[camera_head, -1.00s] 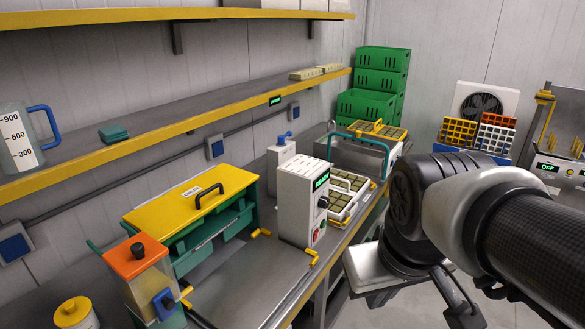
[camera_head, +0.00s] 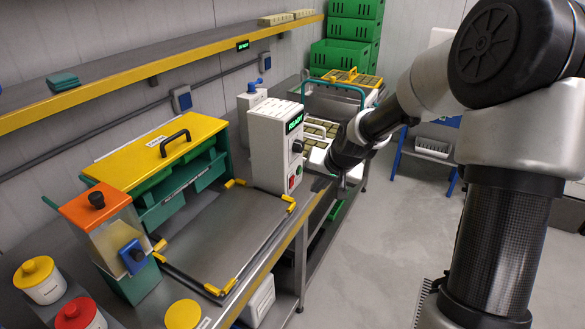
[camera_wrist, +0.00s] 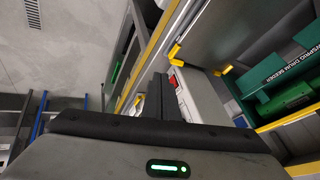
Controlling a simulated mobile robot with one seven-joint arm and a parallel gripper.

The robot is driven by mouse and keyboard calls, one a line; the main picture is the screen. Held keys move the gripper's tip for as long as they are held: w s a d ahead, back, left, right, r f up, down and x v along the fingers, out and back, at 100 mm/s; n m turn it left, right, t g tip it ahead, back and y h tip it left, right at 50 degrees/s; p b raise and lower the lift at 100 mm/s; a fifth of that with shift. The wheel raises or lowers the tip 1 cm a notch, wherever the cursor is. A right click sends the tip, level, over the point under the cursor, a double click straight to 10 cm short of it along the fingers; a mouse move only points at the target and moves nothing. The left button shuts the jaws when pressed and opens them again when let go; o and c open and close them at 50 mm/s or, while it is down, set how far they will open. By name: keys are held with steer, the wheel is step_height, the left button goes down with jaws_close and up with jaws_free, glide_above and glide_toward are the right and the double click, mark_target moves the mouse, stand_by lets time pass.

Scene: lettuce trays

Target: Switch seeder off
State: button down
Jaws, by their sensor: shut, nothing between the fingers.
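The drum seeder (camera_head: 165,150) is a green unit with a yellow lid and black handle on the bench; part of its lettered green front shows in the wrist view (camera_wrist: 275,90). Beside it stands a white control box (camera_head: 265,150) with a green display (camera_head: 294,123) that appears to read READY. Its front has a black knob (camera_head: 297,146) and a red button (camera_head: 291,182); red also shows on the box in the wrist view (camera_wrist: 173,81). My gripper (camera_head: 341,192) is shut and empty, right of the control box's front and apart from it. Its dark fingers show in the wrist view (camera_wrist: 160,92).
A metal tray area with yellow corner pieces (camera_head: 235,235) lies before the seeder. An orange-lidded hopper (camera_head: 95,205) stands at left. Seedling trays (camera_head: 320,130) sit behind my gripper, and green crates (camera_head: 345,55) are stacked beyond. The floor (camera_head: 375,270) right of the bench is clear.

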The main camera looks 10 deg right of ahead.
mark_target(292, 182)
steer(key=w, duration=0.1)
steer(key=w+d+m, duration=0.1)
steer(key=w, duration=0.1)
steer(key=w+m+t, duration=0.1)
steer(key=shift+w+d+f, duration=0.2)
steer(key=shift+w+d, duration=0.15)
steer(key=shift+d, duration=0.05)
steer(key=w+a+f, duration=0.1)
steer(key=w+f, duration=0.1)
steer(key=w+a+f, duration=0.2)
steer(key=w+f, duration=0.1)
steer(key=w+a+f, duration=0.1)
steer(key=w+f, duration=0.1)
steer(key=shift+w+a+f, duration=0.15)
steer(key=shift+w+f, duration=0.05)
steer(key=shift+w, duration=0.15)
steer(key=shift+w+a, duration=0.3)
steer(key=shift+a, duration=0.05)
